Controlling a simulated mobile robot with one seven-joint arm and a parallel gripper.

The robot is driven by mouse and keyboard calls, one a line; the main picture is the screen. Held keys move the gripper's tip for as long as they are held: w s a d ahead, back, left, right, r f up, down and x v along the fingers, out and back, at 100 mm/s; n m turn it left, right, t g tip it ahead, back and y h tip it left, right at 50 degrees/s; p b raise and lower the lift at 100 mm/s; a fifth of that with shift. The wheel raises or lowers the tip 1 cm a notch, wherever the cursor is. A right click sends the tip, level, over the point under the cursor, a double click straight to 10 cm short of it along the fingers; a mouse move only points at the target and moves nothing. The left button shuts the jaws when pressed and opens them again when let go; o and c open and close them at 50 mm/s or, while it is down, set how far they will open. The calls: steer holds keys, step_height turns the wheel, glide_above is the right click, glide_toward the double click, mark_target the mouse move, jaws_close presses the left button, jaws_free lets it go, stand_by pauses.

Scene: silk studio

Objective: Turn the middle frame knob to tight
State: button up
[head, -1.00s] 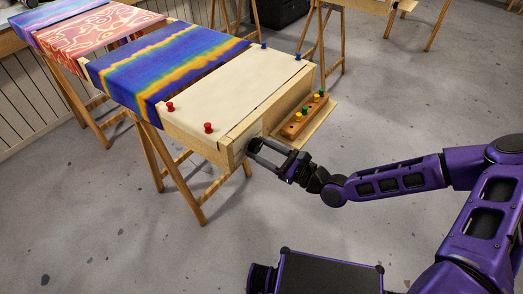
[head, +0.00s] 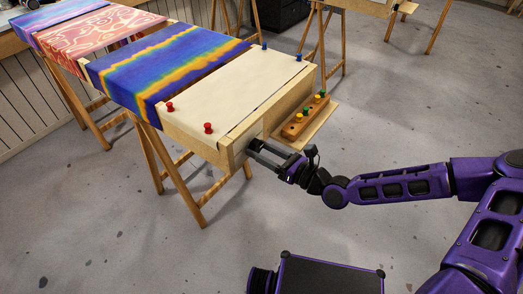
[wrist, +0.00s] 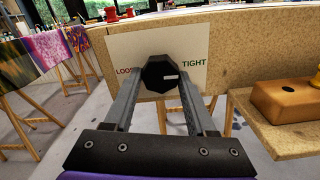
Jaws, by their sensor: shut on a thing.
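The dark, many-sided knob (wrist: 158,73) sits on a pale label plate (wrist: 196,50) on the frame's end. Its short white mark lies right of its centre and points right, toward the green word TIGHT. The word LOOSE at left is partly hidden by a finger. My gripper (wrist: 160,82) is shut on the knob, one finger on each side. In the head view my gripper (head: 257,148) reaches the near end of the frame with the blank cream cloth (head: 235,95); the knob is hidden there.
A wooden shelf (head: 318,130) juts out right of the knob, holding a wooden block (head: 291,131) with green and yellow pegs. Red pins (head: 208,127) and blue pins (head: 298,57) stand on the frame. A trestle leg (head: 188,185) stands below. The floor (head: 110,235) in front is clear.

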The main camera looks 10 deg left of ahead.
steer(key=o, duration=1.4)
steer(key=shift+d, duration=0.1)
